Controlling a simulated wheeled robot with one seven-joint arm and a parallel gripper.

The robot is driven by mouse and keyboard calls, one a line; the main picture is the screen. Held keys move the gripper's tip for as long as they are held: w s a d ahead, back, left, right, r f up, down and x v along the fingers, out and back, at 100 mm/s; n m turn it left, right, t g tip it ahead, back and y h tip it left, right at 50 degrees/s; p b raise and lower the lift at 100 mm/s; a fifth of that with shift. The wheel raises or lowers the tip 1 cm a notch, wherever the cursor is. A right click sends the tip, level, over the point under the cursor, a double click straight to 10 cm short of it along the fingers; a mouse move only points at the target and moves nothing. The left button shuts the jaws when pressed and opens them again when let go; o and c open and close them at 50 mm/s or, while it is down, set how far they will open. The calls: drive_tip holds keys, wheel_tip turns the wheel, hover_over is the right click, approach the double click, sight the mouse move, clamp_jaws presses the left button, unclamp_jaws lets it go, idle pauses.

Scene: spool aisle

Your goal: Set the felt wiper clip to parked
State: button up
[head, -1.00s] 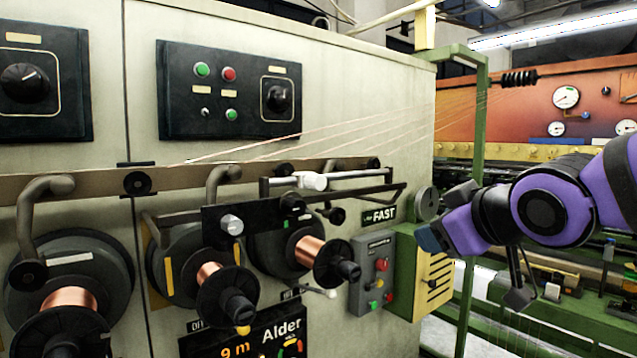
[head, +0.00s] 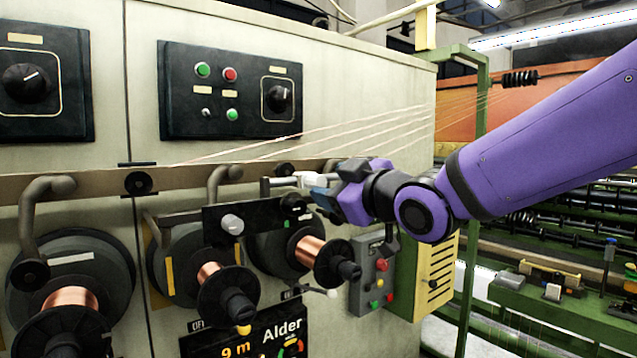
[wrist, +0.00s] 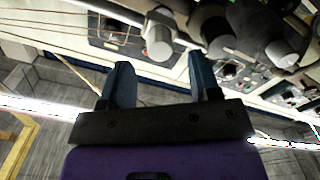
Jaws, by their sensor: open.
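A pale cylinder (head: 309,179) sits on a dark rail at the front of the spool machine; it looks like the felt wiper clip, though no label confirms this. My gripper (head: 318,192) is at its right end in the head view and covers part of the rail. In the wrist view my gripper (wrist: 160,62) is open, with two blue fingers apart and nothing held. The pale cylinder (wrist: 158,42) shows just beyond the fingertips, between them. I cannot tell whether a finger touches it.
Copper spools (head: 310,252) with black flanges stick out below the rail. A dark bracket with a pale knob (head: 232,224) is to the left. Thin wires (head: 330,132) run above. A grey button box (head: 374,275) is below my gripper.

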sight(321, 183)
drive_tip(key=shift+x, duration=2.25)
drive_tip(key=shift+c, duration=0.5)
clamp_jaws()
